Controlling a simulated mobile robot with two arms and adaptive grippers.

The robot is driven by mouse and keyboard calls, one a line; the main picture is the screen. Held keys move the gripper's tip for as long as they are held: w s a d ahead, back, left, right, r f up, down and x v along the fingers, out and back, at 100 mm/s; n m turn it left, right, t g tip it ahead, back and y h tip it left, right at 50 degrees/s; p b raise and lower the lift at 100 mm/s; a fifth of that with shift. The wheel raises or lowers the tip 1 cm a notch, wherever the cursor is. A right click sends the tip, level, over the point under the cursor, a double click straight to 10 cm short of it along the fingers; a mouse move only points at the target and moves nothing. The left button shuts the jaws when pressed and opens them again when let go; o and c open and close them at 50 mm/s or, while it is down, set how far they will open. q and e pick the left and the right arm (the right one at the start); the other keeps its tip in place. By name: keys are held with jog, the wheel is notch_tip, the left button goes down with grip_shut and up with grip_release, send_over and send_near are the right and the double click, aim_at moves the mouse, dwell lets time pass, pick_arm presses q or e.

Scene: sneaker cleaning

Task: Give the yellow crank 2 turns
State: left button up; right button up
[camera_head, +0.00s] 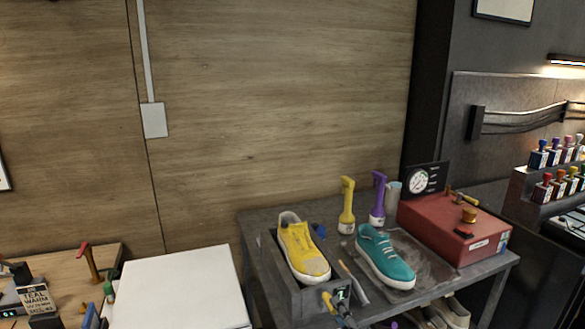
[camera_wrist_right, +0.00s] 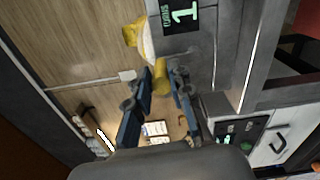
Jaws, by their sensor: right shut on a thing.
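The yellow crank handle (camera_wrist_right: 161,76) is between the fingers of my right gripper (camera_wrist_right: 162,84) in the right wrist view, and the gripper is shut on it. A yellow sneaker (camera_head: 299,248) sits in that box. The turns display (camera_wrist_right: 181,14) beside the crank reads 1. My left gripper is not in view.
A teal sneaker (camera_head: 384,257) and a red machine (camera_head: 455,226) stand on the grey table to the right. A yellow bottle (camera_head: 347,206) and a purple bottle (camera_head: 379,199) stand behind. A white surface (camera_head: 178,287) is at the left.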

jog(key=o, duration=0.7)
jog(key=shift+f, duration=0.1)
jog(key=shift+c, duration=0.2)
jog(key=p+v, duration=0.3)
jog(key=v, duration=0.4)
